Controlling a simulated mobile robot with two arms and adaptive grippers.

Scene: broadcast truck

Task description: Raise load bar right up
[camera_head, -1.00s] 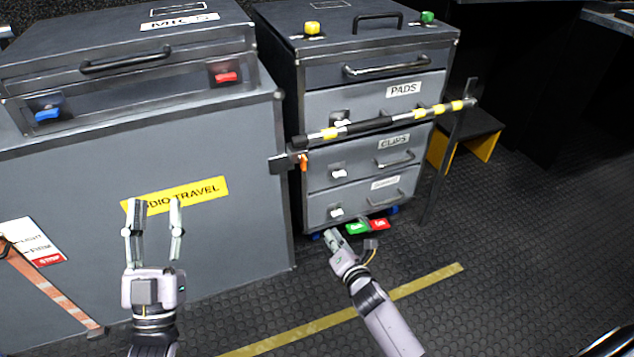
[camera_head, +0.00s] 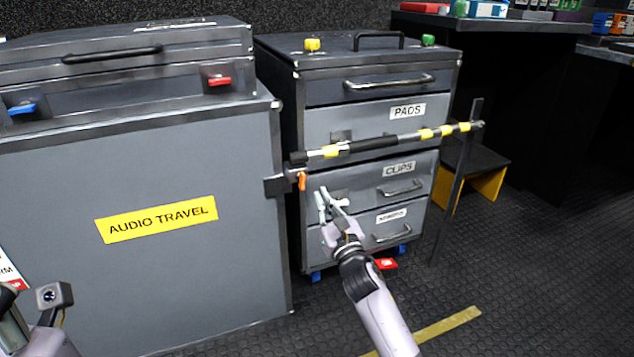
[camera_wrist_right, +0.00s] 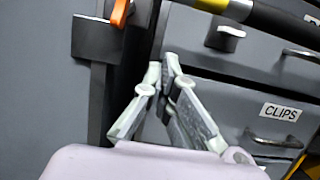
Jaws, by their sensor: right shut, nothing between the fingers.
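The load bar (camera_head: 375,144) is a silver pole with a black sleeve and yellow bands. It lies across the drawer front, rising slightly to the right, where it meets an upright dark post (camera_head: 458,180). Its left end sits by a dark bracket with an orange latch (camera_head: 302,181). In the right wrist view the bar (camera_wrist_right: 262,15) crosses the top right, and the orange latch (camera_wrist_right: 121,12) is at top left. My right gripper (camera_head: 328,194) is shut and empty, below the bar's left part, in front of the drawers. My left gripper is largely cut off at the lower left; its fingers are unclear.
The grey drawer cabinet (camera_head: 318,112) has drawers labelled PADS and CLIPS, with protruding handles. A large grey AUDIO TRAVEL case (camera_head: 150,275) stands close on the left. A black and yellow step (camera_head: 488,172) is to the right. Floor at the front right is clear.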

